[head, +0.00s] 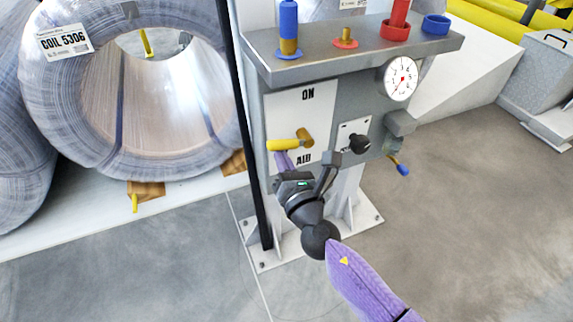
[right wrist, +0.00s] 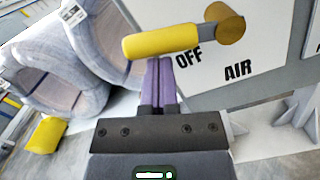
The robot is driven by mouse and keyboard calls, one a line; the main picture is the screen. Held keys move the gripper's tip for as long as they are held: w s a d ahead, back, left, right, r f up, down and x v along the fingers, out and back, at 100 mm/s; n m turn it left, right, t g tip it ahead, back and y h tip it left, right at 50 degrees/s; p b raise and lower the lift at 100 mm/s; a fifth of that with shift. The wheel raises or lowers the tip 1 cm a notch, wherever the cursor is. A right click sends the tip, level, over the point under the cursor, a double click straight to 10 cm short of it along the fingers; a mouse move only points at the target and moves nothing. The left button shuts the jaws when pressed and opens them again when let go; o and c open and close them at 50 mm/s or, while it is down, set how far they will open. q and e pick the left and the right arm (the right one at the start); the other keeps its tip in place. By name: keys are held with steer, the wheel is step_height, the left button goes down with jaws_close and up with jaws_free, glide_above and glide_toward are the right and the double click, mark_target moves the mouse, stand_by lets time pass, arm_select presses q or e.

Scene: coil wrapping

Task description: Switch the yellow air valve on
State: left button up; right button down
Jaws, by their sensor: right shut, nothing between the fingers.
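The yellow air valve handle (head: 284,144) sits on a white plate (head: 300,105) marked ON at the top and AIR at the bottom. The handle points left from its brass pivot, roughly level. In the right wrist view the yellow handle (right wrist: 160,41) points left, with the word OFF just below the pivot. My right gripper (head: 281,158) is shut and empty, its purple fingertips just under the handle. In the right wrist view the fingertips (right wrist: 159,62) are right below the handle; whether they touch it I cannot tell. My left gripper is not in view.
A pressure gauge (head: 400,78) and a black knob (head: 359,144) are right of the valve plate. A shelf (head: 350,62) above holds blue and red parts. A black post (head: 240,120) stands left of the panel, beside a large wrapped coil (head: 75,110).

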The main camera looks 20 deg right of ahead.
mark_target(287, 145)
step_height(287, 145, up, 2)
steer(key=m+p, duration=0.1)
steer(key=m, duration=0.2)
steer(key=shift+d, duration=0.1)
steer(key=r+m+p, duration=0.1)
steer(key=m, duration=0.1)
steer(key=r+m+p, duration=0.1)
steer(key=m, duration=0.1)
steer(key=shift+d+h, duration=0.3)
steer(key=shift+d, duration=0.05)
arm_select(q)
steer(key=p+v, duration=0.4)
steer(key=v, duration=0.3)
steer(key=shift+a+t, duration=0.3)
arm_select(e)
steer(key=shift+d+r+m+g, duration=0.15)
steer(key=shift+d+r+m, duration=0.35)
steer(key=shift+m, duration=0.85)
steer(key=shift+d+r+m+g, duration=0.25)
steer(key=shift+d+m, duration=0.3)
steer(key=shift+m, duration=0.75)
steer(key=shift+d+r+m+g, duration=0.1)
steer(key=shift+d+r+m, duration=0.4)
steer(key=shift+m, duration=0.85)
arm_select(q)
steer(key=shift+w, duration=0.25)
arm_select(e)
steer(key=shift+d, duration=0.1)
